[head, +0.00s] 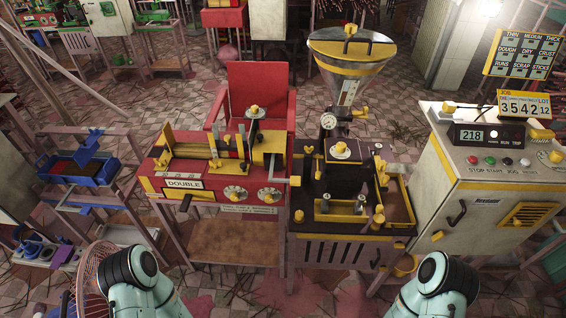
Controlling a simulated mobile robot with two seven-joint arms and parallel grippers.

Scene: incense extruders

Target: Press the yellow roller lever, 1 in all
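No part is clearly marked as the yellow roller lever, and I cannot tell which one it is. On the red machine labelled DOUBLE (185,184), a yellow-tipped lever (254,111) stands upright at the back. A yellow upright plate (168,136) stands at its left end. The dark machine (335,246) beside it, under a metal hopper (352,48), carries several yellow knobs, one of them on its front right (379,216). Only rounded teal and black parts of my two arms show at the bottom edge. Neither gripper is in view.
A cream control cabinet (480,203) with several buttons and a 218 display (488,136) stands at the right. A blue tray rack (85,170) stands at the left. A red chair (260,90) is behind the red machine. Pink stains and sticks litter the tiled floor.

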